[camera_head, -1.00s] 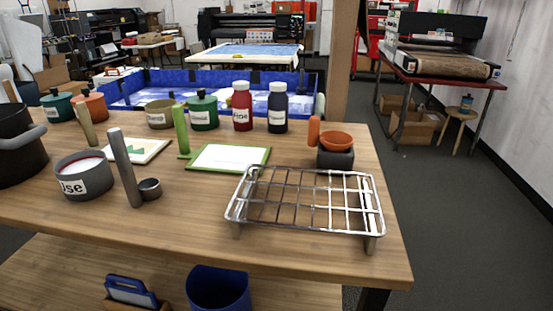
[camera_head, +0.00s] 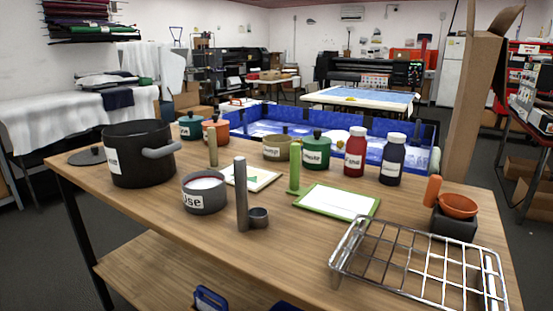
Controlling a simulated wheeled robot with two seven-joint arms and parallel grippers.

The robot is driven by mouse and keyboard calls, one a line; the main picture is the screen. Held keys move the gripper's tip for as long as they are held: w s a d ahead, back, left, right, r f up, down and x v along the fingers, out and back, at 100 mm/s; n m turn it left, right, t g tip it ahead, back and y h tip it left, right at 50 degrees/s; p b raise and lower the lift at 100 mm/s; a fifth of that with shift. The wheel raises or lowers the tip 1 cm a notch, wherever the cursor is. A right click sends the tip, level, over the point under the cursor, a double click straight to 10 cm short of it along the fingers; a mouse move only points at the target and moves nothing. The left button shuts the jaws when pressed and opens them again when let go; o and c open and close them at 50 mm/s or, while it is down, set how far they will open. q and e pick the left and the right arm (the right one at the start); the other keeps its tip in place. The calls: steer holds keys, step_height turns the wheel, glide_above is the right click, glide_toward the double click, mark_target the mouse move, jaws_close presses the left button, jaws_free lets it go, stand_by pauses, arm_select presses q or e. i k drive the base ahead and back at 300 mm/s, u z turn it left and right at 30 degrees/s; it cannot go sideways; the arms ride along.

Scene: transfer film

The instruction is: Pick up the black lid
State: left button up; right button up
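A black lid (camera_head: 88,156) with a small knob lies flat at the far left end of the wooden table (camera_head: 150,215). It is just left of a large black pot (camera_head: 140,155) with a grey handle and a white label. The pot stands open, and its near side partly covers the lid's right edge. Neither of my grippers shows in the head view.
A grey labelled pot (camera_head: 204,192), a grey upright cylinder (camera_head: 241,195), a green-framed board (camera_head: 337,201) and a wire rack (camera_head: 420,265) stand on the table. Coloured pots and bottles line its back edge. Open floor lies left of the table.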

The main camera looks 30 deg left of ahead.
mark_target(96, 154)
steer(key=u, duration=1.7)
